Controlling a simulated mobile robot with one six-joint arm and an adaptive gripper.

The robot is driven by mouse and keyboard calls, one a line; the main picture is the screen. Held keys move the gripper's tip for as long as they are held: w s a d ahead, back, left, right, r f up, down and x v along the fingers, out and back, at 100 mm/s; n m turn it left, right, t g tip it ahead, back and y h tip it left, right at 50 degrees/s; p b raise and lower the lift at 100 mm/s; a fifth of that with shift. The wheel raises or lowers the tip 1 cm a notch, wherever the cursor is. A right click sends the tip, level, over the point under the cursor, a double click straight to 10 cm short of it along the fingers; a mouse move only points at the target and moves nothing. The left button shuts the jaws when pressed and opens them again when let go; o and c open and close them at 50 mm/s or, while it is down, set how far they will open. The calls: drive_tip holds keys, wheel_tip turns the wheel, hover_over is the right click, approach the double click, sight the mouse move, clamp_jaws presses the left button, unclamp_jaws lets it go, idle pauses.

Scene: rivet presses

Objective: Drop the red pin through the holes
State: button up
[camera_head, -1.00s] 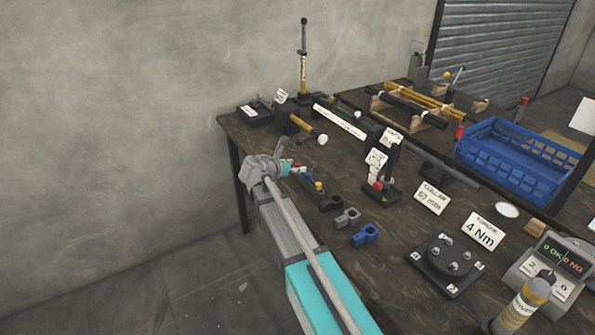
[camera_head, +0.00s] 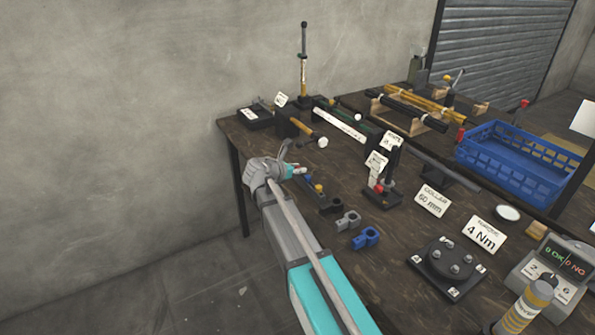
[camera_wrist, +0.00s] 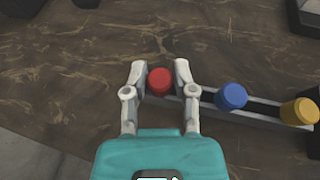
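The red pin (camera_wrist: 159,80) shows its round cap between the two fingers of my gripper (camera_wrist: 160,72) in the wrist view. A narrow gap seems to show on each side of the cap, so the fingers look open around it. The pin stands at the left end of a dark rack (camera_wrist: 265,112); its shaft is hidden. A grey part with a hole (camera_head: 347,220) and a blue part with a hole (camera_head: 366,238) lie nearer.
A blue pin (camera_wrist: 231,95) and a yellow pin (camera_wrist: 299,112) stand in the rack to the right. A small press (camera_head: 383,190), a black bolted fixture (camera_head: 448,266), a blue crate (camera_head: 520,160) and sign cards (camera_head: 485,236) occupy the table.

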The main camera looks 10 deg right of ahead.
drive_tip(key=shift+c, duration=0.9)
drive_tip(key=shift+r, duration=0.25)
drive_tip(key=shift+r+p, duration=0.75)
drive_tip(key=shift+p, duration=0.2)
drive_tip(key=s+r+p, duration=1.1)
drive_tip(key=s, duration=0.3)
drive_tip(key=shift+s, duration=0.1)
